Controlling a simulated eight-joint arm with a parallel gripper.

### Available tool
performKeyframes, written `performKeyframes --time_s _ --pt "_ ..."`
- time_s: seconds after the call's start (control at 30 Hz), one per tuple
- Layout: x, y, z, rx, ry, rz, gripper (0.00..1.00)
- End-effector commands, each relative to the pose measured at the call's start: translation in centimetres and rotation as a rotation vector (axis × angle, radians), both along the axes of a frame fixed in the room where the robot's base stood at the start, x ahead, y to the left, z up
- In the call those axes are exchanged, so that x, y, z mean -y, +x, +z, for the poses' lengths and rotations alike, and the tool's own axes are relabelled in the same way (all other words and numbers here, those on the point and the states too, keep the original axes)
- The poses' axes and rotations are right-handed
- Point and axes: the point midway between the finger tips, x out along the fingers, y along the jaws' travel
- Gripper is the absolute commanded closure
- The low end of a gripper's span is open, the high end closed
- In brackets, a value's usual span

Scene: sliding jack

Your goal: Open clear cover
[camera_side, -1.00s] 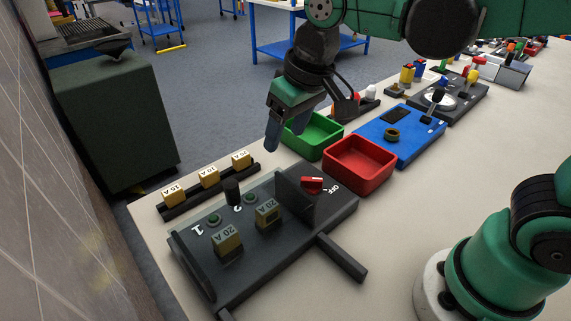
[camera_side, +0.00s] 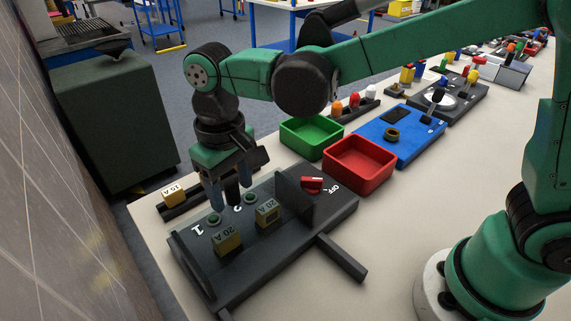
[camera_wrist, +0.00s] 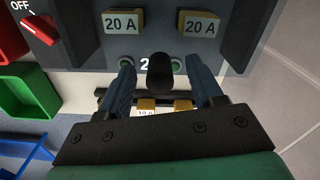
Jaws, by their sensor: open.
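A dark fuse box (camera_side: 285,258) holds two yellow fuses marked 20 A, a left one (camera_side: 227,240) and a right one (camera_side: 268,212). A faint clear cover (camera_side: 263,190) lies over its fuse section; its outline is hard to see. A black knob (camera_wrist: 160,72) stands at the cover's far edge, by the number 2. My gripper (camera_side: 231,199) points down there, open. In the wrist view its blue fingers (camera_wrist: 160,88) are on either side of the knob, with gaps showing. In the side view the fingers partly hide the knob.
A red switch (camera_side: 312,183) beside OFF sits right of a dark upright divider. A fuse rack (camera_side: 174,197) stands close behind my gripper. Green (camera_side: 311,136) and red (camera_side: 360,164) bins lie to the right. A dark bar (camera_side: 343,258) juts from the box's front.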

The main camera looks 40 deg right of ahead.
Motion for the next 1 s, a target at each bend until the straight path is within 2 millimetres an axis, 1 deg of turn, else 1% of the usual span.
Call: performKeyframes --time_s 0.23,0.27,0.3,0.37,0.4,0.47,1.0 --pt "0.02 -0.01 -0.16 0.0 0.0 0.0 0.4" --pt "0.01 -0.01 -0.16 0.0 0.0 0.0 0.43" --pt "0.01 -0.01 -0.15 0.0 0.0 0.0 0.54" --pt "0.02 -0.01 -0.15 0.001 0.0 0.0 0.72" --pt "0.01 -0.01 -0.15 0.001 0.0 0.0 0.83" --pt "0.02 -0.01 -0.14 0.001 0.0 0.0 1.0" --pt "0.02 0.0 -0.12 0.0 0.0 0.0 1.0"
